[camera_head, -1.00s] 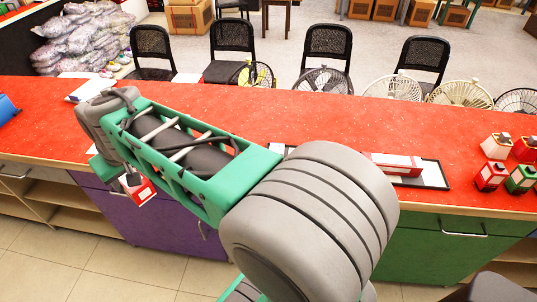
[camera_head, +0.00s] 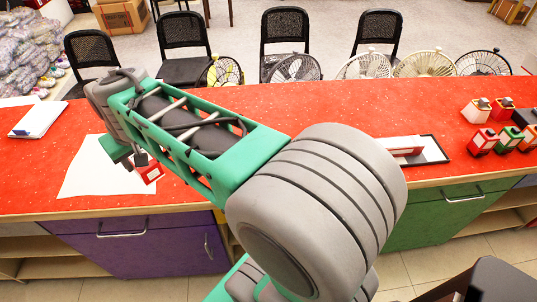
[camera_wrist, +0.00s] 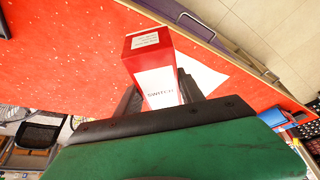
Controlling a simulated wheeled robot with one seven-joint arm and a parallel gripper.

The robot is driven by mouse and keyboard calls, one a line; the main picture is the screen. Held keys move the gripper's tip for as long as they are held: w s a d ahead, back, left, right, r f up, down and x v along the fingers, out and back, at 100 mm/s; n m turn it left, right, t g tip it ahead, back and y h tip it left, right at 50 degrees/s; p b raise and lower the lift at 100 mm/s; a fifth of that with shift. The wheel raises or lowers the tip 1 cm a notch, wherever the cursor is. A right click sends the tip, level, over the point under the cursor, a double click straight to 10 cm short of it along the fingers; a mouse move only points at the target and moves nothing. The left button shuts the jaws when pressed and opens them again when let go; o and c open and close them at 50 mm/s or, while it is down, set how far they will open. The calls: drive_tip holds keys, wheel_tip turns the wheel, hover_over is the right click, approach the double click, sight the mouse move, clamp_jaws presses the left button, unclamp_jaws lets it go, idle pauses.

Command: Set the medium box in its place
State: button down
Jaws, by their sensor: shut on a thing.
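A red box with white label panels reading "SWITCH" (camera_wrist: 160,75) is held between the two dark fingers of my gripper (camera_wrist: 161,96) in the wrist view. In the head view the box (camera_head: 151,174) shows small below my gripper (camera_head: 141,161), over the right part of a white sheet (camera_head: 92,178) on the red counter. I cannot tell whether the box touches the sheet. A black-rimmed tray (camera_head: 436,150) lies on the counter right of my arm. Another red-and-white item (camera_head: 404,150) lies in it, partly hidden by my arm.
Several small red, green and white cartons (camera_head: 483,140) stand at the counter's right. A white stack of paper (camera_head: 38,119) lies at the left. Fans (camera_head: 294,68) and black chairs (camera_head: 285,38) stand behind the counter. The red counter (camera_head: 310,100) is clear behind my arm.

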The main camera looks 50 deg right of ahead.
drive_tip(key=s+d+f+m+g+h+b, duration=0.1)
drive_tip(key=s+d+m, duration=0.4)
drive_tip(key=d, duration=0.3)
drive_tip(key=s+d+m+g+h, duration=0.15)
drive_tip(key=s+d+m, duration=0.25)
drive_tip(key=d, duration=0.4)
drive_tip(key=s+d+f+m+g+h+b, duration=0.1)
drive_tip(key=s+d+m+h, duration=0.1)
drive_tip(key=s+d+m, duration=0.4)
drive_tip(key=s+d+m+g+y, duration=0.1)
drive_tip(key=s+d+m+g, duration=0.1)
drive_tip(key=s+d+m, duration=0.5)
drive_tip(key=s+d+m+g+y, duration=0.15)
drive_tip(key=s+m, duration=0.25)
drive_tip(key=s, duration=0.8)
drive_tip(key=shift+g+h, duration=0.4)
drive_tip(key=w+d+f, duration=0.2)
drive_tip(key=d+f, duration=0.1)
drive_tip(key=w+d+f, duration=0.3)
drive_tip(key=d+f, duration=0.1)
drive_tip(key=w+d+f, duration=0.3)
drive_tip(key=shift+d+f, duration=0.15)
drive_tip(key=shift+d, duration=0.25)
wheel_tip(320, 180, down, 2)
drive_tip(key=shift+w+f+p, duration=0.1)
drive_tip(key=shift+f+p, duration=0.1)
drive_tip(key=shift+p, duration=0.3)
drive_tip(key=shift+f, duration=0.55)
drive_tip(key=c, duration=0.7)
unclamp_jaws()
